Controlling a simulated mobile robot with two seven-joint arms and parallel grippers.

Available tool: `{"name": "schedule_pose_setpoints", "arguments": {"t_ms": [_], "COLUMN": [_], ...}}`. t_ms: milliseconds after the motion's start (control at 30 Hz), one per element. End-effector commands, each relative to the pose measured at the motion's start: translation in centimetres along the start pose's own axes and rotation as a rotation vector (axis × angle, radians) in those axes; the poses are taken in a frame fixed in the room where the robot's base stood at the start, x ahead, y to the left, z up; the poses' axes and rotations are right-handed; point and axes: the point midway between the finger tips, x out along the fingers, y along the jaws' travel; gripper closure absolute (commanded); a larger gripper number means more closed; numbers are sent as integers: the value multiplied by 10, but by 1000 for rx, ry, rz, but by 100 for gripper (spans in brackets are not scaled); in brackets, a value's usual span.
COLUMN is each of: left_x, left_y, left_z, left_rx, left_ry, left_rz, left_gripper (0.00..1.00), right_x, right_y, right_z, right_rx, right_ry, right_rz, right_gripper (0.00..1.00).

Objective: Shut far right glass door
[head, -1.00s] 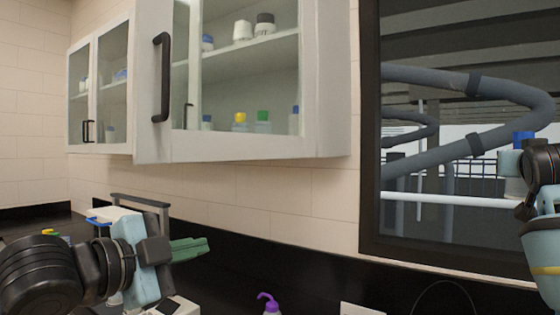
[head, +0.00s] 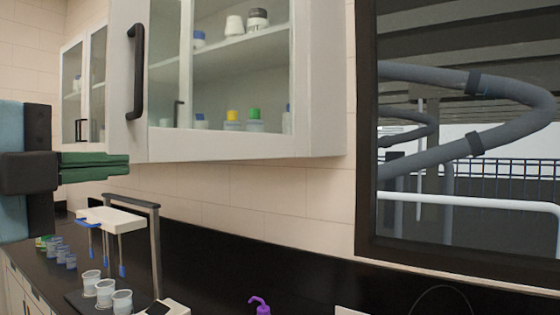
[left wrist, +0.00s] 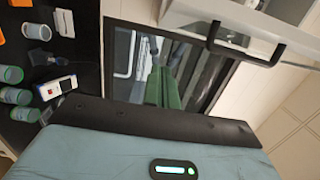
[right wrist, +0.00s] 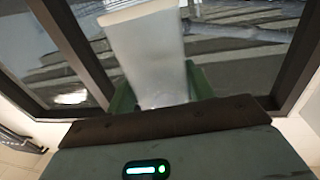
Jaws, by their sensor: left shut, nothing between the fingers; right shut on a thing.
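The glass door (head: 128,130) of the near right cabinet stands ajar in the head view, with a black bar handle (head: 137,72) on its left edge. Another handle shows through its glass. My left gripper (head: 126,167) is shut and empty, its green fingers below and left of that handle, apart from the door. In the left wrist view the black handle (left wrist: 246,52) lies to the right of the fingers (left wrist: 166,80).
Several capped bottles (head: 232,118) stand on the cabinet shelves. Below, a white stand (head: 112,218) and cups (head: 105,290) sit on the dark counter. A dark-framed window (head: 365,140) is on the right.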

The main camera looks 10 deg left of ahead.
Motion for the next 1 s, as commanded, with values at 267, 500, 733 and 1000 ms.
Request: {"name": "schedule_pose_setpoints", "arguments": {"t_ms": [267, 500, 733, 1000], "left_x": [41, 86, 103, 106], "left_y": [1, 0, 0, 0], "left_z": [-1, -1, 23, 38], "left_rx": [-4, -4, -3, -2], "left_ry": [3, 4, -3, 0], "left_rz": [4, 3, 1, -1], "left_gripper": [100, 100, 100, 100], "right_x": [0, 0, 0, -1], "right_y": [0, 0, 0, 0], "right_z": [0, 0, 0, -1], "right_rx": [1, 1, 1, 1], "right_ry": [2, 2, 1, 2], "right_rz": [0, 0, 0, 0], "right_gripper": [70, 70, 70, 70]}}
